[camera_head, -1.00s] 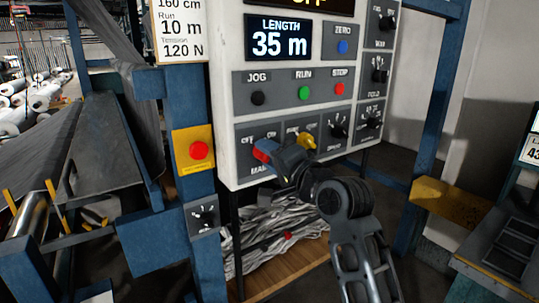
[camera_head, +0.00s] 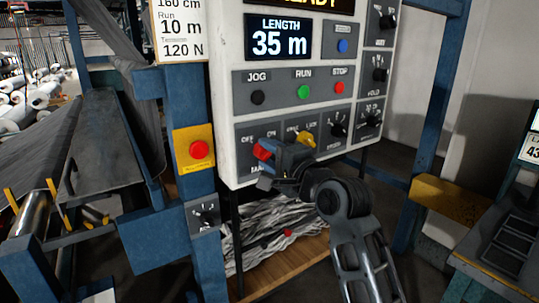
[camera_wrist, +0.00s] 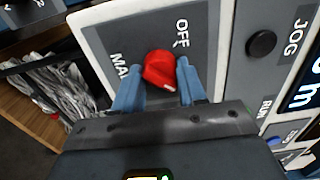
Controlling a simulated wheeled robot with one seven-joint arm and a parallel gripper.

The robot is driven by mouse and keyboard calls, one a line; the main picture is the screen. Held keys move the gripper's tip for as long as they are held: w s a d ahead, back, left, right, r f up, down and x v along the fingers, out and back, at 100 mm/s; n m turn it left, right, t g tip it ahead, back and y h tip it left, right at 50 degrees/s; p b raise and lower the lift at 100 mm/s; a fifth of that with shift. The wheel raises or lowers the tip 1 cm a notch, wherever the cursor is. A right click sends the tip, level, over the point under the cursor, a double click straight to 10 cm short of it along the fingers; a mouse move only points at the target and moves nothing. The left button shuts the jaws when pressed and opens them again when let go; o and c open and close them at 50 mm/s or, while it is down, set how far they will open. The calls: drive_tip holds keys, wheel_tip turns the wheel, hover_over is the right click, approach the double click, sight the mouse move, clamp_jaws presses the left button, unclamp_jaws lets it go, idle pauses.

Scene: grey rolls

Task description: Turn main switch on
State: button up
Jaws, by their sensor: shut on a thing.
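The red main switch knob (camera_head: 262,150) is at the lower left of the white control panel (camera_head: 225,95), under the OFF and ON labels. In the wrist view the knob (camera_wrist: 161,70) sits between the two blue fingers of my gripper (camera_wrist: 158,76), beside the OFF label. My gripper (camera_head: 268,160) is shut on the knob. The ON label is hidden in the wrist view. The top display (camera_head: 305,4) is cut off by the picture edge but shows letters ending in "EADY".
JOG (camera_head: 257,97), green RUN (camera_head: 303,92) and red STOP (camera_head: 340,88) buttons sit above. A red emergency button (camera_head: 199,149) on a yellow plate is left of the panel.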

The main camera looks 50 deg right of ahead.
drive_tip(key=shift+f, duration=0.1)
drive_tip(key=o, duration=1.1)
drive_tip(key=shift+c, duration=0.2)
drive_tip(key=b+v, duration=0.2)
drive_tip(key=v, duration=0.5)
drive_tip(key=shift+s, duration=0.4)
drive_tip(key=shift+a, duration=0.15)
